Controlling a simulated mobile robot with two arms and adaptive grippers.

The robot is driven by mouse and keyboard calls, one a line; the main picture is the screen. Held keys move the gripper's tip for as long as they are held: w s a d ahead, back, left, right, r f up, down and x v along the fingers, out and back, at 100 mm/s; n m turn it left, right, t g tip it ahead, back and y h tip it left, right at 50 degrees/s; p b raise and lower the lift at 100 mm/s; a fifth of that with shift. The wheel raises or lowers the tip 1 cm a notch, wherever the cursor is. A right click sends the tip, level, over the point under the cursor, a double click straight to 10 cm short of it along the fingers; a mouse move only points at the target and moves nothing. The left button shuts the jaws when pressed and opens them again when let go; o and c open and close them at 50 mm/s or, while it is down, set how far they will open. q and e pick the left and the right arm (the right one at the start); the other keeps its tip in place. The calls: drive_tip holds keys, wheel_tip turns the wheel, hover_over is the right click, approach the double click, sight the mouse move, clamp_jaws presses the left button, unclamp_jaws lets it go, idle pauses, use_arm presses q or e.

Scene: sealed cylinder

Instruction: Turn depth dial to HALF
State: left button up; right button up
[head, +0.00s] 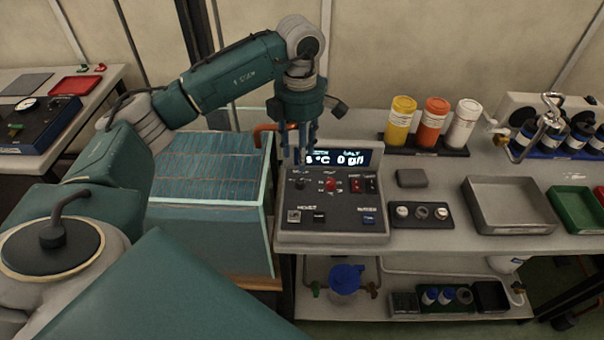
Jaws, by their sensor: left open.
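The grey control panel (332,236) stands on the bench right of the tank, with a lit display (349,158) above its controls. The display is partly hidden by my left gripper and shows "0 g/l" at its right. A small dark dial (300,184) sits at the panel's upper left, beside a red knob (331,184). The labels are too small to read, so I cannot tell which is the depth dial or its setting. My left gripper (299,155) points down above the dark dial, open and empty, apparently apart from it. My right gripper is out of view.
A glass-sided tank with a blue grid top (215,165) stands close left of the panel. Yellow (400,122), orange and white bottles stand behind right. A tray with small round pieces (420,215) and an empty grey tray (510,205) lie to the right.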

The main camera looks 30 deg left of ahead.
sight(300, 180)
use_arm(q)
wheel_tip(300, 180, down, 8)
drive_tip(key=shift+f+p, duration=0.25)
drive_tip(key=shift+p, duration=0.7)
drive_tip(key=shift+f, duration=0.45)
drive_tip(key=shift+c, duration=0.5)
clamp_jaws()
